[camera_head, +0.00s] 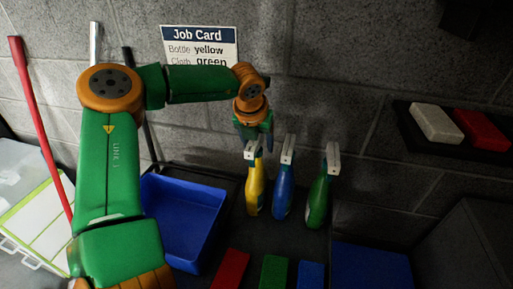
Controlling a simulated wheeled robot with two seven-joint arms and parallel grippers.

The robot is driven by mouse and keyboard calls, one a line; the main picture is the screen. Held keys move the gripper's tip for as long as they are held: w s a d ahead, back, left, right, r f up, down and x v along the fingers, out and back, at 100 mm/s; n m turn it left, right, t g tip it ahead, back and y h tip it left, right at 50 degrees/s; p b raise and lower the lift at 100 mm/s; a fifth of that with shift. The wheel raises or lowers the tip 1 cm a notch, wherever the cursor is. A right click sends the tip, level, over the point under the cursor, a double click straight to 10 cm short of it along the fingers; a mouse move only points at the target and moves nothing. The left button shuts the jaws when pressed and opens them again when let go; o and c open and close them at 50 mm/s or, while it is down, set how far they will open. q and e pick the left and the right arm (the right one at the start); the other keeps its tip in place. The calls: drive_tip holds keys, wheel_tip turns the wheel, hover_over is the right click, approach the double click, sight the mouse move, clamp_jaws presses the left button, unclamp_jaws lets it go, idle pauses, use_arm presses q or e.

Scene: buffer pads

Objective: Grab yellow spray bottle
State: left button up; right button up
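The yellow spray bottle (255,188) stands upright, leftmost in a row of three at the wall, with its white spray head at the top. My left arm, green with orange joints, reaches across from the left. My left gripper (254,136) points down right at the yellow bottle's head. The fingers are small and dark here, so I cannot tell whether they are open, shut or touching the bottle. My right gripper is not in view.
A blue spray bottle (284,192) and a green one (318,200) stand close to the right. A blue bin (184,217) is left of them. Red (230,270), green (274,272) and blue (311,275) blocks or cloths lie in front. A job card (200,45) reads "Bottle yellow".

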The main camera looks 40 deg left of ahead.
use_arm(q)
clamp_jaws()
idle(1.4)
